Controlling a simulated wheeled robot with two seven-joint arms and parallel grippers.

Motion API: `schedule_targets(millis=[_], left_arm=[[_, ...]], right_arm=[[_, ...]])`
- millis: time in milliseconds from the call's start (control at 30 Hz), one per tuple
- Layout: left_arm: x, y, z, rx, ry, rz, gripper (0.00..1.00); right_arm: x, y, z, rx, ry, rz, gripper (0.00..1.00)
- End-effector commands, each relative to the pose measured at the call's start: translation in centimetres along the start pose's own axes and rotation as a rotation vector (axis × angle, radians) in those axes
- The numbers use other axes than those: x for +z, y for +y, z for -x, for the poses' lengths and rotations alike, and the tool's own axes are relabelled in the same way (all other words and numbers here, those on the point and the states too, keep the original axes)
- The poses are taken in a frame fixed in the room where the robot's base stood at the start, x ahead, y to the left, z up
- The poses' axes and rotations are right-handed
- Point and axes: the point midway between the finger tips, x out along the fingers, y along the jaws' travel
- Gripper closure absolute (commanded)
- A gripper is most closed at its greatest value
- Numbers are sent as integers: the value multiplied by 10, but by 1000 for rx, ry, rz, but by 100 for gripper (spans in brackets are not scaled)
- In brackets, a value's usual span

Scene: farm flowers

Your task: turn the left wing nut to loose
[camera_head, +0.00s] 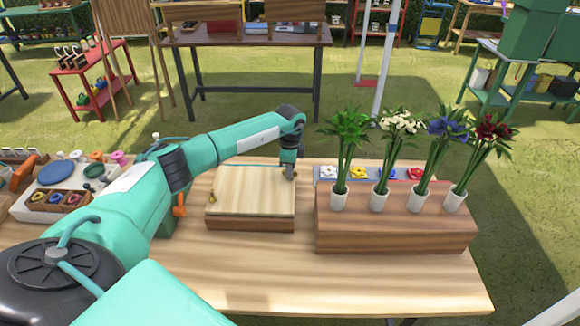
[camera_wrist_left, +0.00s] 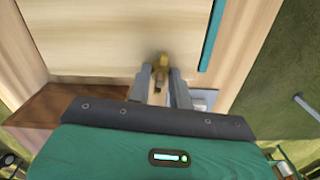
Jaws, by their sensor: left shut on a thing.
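The wooden flower press (camera_head: 250,190) lies on the table, with a pale top board over a darker base. One brass wing nut (camera_head: 213,197) stands at its left edge, clear of my gripper. My left gripper (camera_head: 290,175) points down at the right edge of the press. In the left wrist view, its fingers (camera_wrist_left: 160,82) are shut on another brass wing nut (camera_wrist_left: 161,62) at the board's edge. That nut is mostly hidden by the gripper in the head view. My right gripper is not in view.
To the right, a wooden block (camera_head: 395,230) holds several white vases with flowers. Behind it, a tray (camera_head: 325,173) holds coloured flower heads. At the left is a tray (camera_head: 60,183) of small items. The table front (camera_head: 300,275) is clear.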

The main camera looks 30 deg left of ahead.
Motion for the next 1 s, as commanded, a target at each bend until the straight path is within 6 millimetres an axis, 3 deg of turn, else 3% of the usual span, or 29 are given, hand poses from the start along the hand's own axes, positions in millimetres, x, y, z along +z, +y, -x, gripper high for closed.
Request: schedule_targets(millis=[300,833,867,967,1000], left_arm=[[1,-2,3,-6,1,122,100],[1,-2,2,-5,1,145,100],[1,-2,2,-5,1,145,77],[1,-2,2,-4,1,145,58],[1,-1,2,-4,1,144,57]], right_arm=[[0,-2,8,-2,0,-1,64],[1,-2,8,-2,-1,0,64],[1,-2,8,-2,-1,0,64],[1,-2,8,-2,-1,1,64],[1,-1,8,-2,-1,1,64]])
